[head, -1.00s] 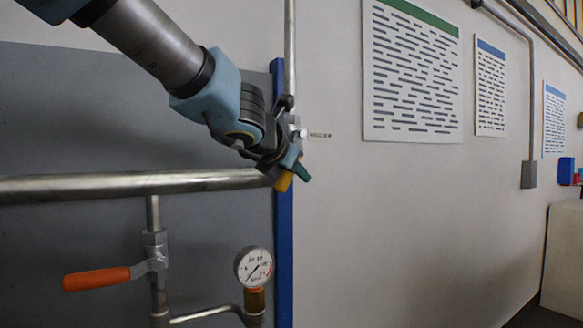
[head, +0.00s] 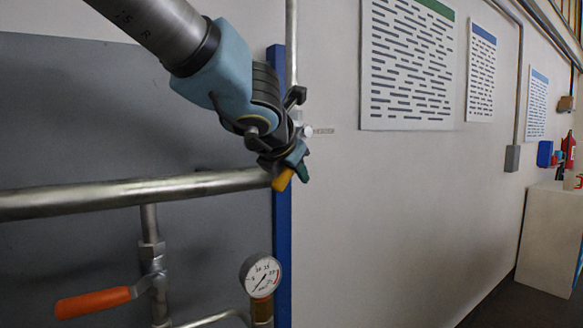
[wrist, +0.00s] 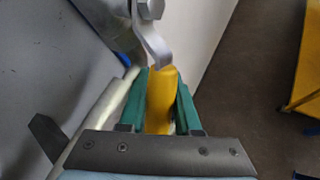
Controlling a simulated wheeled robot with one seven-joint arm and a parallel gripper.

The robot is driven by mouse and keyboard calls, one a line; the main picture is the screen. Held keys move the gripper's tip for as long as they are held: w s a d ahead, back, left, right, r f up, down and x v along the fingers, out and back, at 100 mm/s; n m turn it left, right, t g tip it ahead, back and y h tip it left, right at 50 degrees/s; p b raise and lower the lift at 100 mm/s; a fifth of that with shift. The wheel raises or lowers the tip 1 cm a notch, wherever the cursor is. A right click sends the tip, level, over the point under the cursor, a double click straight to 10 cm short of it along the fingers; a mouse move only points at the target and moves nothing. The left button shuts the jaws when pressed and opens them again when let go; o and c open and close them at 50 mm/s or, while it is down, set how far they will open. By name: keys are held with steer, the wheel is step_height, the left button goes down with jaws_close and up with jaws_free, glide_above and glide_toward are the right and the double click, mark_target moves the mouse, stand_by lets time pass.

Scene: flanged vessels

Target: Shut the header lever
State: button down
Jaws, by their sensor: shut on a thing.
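A yellow lever handle (wrist: 161,98) sits between the two green fingers of my gripper (wrist: 161,100) in the wrist view, and the fingers are shut on it. Its bent grey metal arm (wrist: 150,42) runs up to a bolted joint at the top of that view. In the head view the yellow handle (head: 283,180) shows just below my gripper (head: 292,172), slanting down beside the right end of the thick horizontal pipe (head: 130,193). My gripper and wrist hide most of the valve body there.
A second valve with an orange lever (head: 95,302) is at the lower left, its lever roughly level. A pressure gauge (head: 261,277) stands near the blue post (head: 283,245).

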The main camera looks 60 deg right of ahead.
stand_by(0.3)
steer(key=c, duration=0.6)
jaws_free()
steer(key=v, duration=1)
steer(key=shift+a+r, duration=0.25)
steer(key=shift+a, duration=0.05)
steer(key=shift+c, duration=0.2)
